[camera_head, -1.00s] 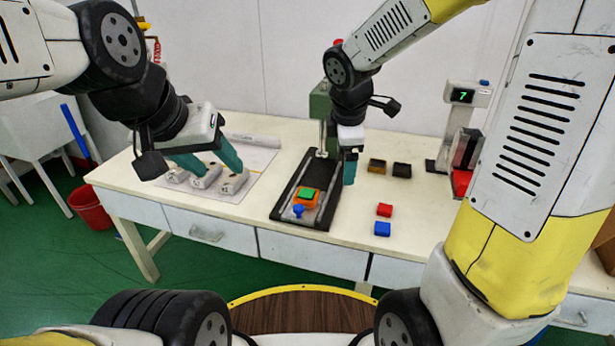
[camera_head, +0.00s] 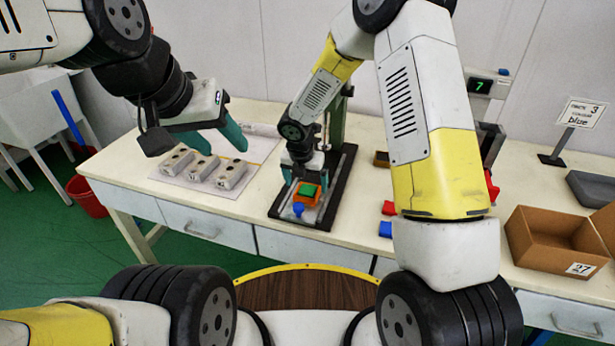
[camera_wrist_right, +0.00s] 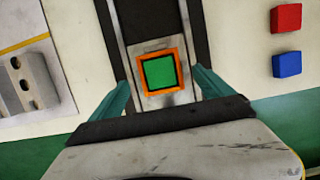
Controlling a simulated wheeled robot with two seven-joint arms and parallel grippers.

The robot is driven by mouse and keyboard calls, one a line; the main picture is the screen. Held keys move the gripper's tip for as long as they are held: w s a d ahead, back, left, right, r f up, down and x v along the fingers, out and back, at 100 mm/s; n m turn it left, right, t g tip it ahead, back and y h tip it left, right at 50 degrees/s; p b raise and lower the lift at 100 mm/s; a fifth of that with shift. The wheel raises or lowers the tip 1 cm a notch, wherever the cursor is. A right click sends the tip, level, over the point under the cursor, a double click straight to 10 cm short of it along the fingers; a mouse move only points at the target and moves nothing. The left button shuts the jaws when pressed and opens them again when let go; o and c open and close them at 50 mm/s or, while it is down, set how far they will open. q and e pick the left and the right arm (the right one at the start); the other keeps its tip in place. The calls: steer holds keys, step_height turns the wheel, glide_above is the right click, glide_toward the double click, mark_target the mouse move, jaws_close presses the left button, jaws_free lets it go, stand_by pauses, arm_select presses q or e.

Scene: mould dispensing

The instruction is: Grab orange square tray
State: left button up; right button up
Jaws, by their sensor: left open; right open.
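The orange square tray (camera_head: 299,199) holds a green square block (camera_head: 307,190) and sits on the black-framed fixture (camera_head: 335,193) on the table. It also shows in the right wrist view as an orange frame (camera_wrist_right: 179,93) around the green block (camera_wrist_right: 159,72). My right gripper (camera_head: 303,178) is open at the tray; in the right wrist view its teal fingers (camera_wrist_right: 160,92) stand on the left and right of the tray, with small gaps. My left gripper (camera_head: 222,142) is open and empty above the grey moulds (camera_head: 201,168).
A small blue knob (camera_head: 298,209) stands in front of the tray. Red (camera_wrist_right: 286,18) and blue (camera_wrist_right: 287,64) blocks lie to its right. A cardboard box (camera_head: 545,238), a grey tray (camera_head: 590,188) and a sign reading "blue" (camera_head: 582,113) are further right.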

mark_target(307, 189)
steer(key=x, duration=0.3)
steer(key=shift+w+f, duration=0.1)
steer(key=shift+c, duration=0.4)
steer(key=c, duration=1.6)
